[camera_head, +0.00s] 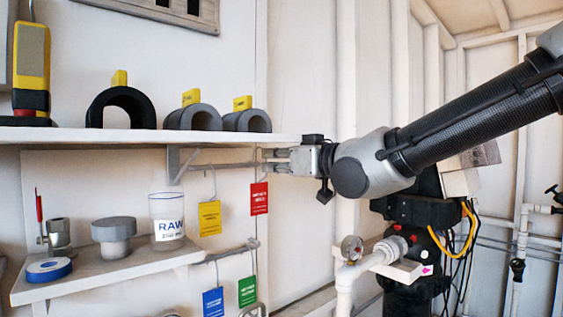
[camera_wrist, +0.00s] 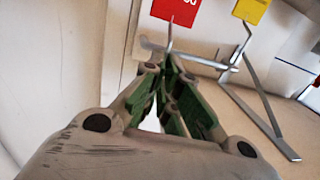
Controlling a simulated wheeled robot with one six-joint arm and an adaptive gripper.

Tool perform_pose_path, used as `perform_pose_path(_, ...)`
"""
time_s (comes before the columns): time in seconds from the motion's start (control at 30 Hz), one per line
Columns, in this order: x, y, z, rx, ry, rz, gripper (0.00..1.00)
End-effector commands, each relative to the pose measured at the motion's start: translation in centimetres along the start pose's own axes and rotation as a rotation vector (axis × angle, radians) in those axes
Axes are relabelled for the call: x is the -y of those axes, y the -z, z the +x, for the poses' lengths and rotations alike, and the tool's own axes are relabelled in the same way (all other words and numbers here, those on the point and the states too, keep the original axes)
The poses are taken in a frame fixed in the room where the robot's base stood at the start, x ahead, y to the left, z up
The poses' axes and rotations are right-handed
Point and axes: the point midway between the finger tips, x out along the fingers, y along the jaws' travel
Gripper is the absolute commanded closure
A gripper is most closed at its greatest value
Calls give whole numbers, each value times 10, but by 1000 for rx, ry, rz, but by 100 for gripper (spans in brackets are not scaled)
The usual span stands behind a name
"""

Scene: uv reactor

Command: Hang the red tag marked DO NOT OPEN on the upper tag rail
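A red tag (camera_head: 259,199) with small white lettering, too small to read, hangs upright on a thin wire hook right of the yellow tag. My gripper (camera_head: 266,160) is at the upper tag rail (camera_head: 230,166), just above the red tag. In the wrist view the fingers (camera_wrist: 163,66) come together at the tag's wire, and the red tag (camera_wrist: 175,10) shows at the top edge. The gripper looks shut on the wire. The fingers hide part of the wire and rail, so I cannot tell whether the hook rests on the rail.
A yellow tag (camera_head: 210,218) hangs on the upper rail. Blue (camera_head: 213,302) and green (camera_head: 247,291) tags hang from the lower rail (camera_head: 233,252). The upper shelf (camera_head: 150,137) lies close above my gripper, with a bracket (camera_head: 175,165) to the left. Piping with a gauge (camera_head: 352,247) stands right.

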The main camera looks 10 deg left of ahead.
Motion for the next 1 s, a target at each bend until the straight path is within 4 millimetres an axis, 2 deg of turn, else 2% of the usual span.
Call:
perform_pose_path(0.33, -4, 1, 31, 0, 0, -1, 100)
perform_pose_path(0.6, -4, -20, 30, 0, 1, -1, 100)
perform_pose_path(1.0, -4, -28, 30, -1, 0, -1, 100)
